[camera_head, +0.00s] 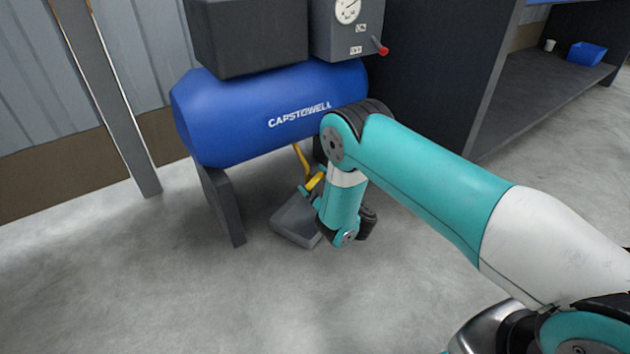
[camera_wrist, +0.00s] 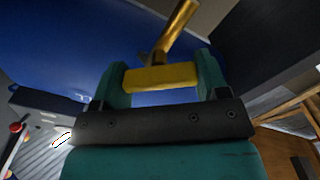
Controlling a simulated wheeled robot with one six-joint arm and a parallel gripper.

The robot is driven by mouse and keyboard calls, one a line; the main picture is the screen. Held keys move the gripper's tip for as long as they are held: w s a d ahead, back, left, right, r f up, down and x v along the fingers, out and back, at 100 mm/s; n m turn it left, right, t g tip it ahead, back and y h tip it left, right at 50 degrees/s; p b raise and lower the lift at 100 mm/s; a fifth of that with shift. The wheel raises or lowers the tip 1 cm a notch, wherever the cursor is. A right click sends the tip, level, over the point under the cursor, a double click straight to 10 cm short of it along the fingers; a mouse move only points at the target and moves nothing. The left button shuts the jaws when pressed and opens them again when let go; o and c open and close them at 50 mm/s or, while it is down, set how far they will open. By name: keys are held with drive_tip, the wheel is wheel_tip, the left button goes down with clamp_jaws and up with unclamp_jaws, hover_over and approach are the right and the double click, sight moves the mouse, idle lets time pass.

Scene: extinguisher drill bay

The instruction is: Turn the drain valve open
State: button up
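The blue air tank (camera_head: 285,105) is mounted above the floor. A yellow drain pipe (camera_head: 300,158) comes down from its underside, ending at a yellow valve handle (camera_head: 314,182). In the wrist view, the brass-coloured pipe (camera_wrist: 178,28) meets the yellow handle bar (camera_wrist: 160,77). My gripper (camera_wrist: 162,80) has its two teal fingers at the two ends of this bar, with no gap visible at either end. In the head view, my gripper (camera_head: 313,187) is low under the tank, and my arm partly hides the valve.
A grey drip tray (camera_head: 296,222) lies on the floor below the valve. A grey tank leg (camera_head: 222,208) stands left of it. A gauge box with a red knob (camera_head: 380,47) sits above. A dark shelf unit (camera_head: 440,70) stands behind right. The floor in front is clear.

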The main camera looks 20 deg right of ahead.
drive_tip(key=shift+r+n+p, duration=0.15)
drive_tip(key=shift+n+p, duration=0.65)
drive_tip(key=shift+n, duration=0.1)
drive_tip(key=shift+f+n+p, duration=0.2)
drive_tip(key=shift+n+p, duration=0.1)
drive_tip(key=shift+n, duration=0.8)
drive_tip(key=o, duration=0.9)
drive_tip(key=shift+o, duration=0.2)
drive_tip(key=shift+s, duration=0.1)
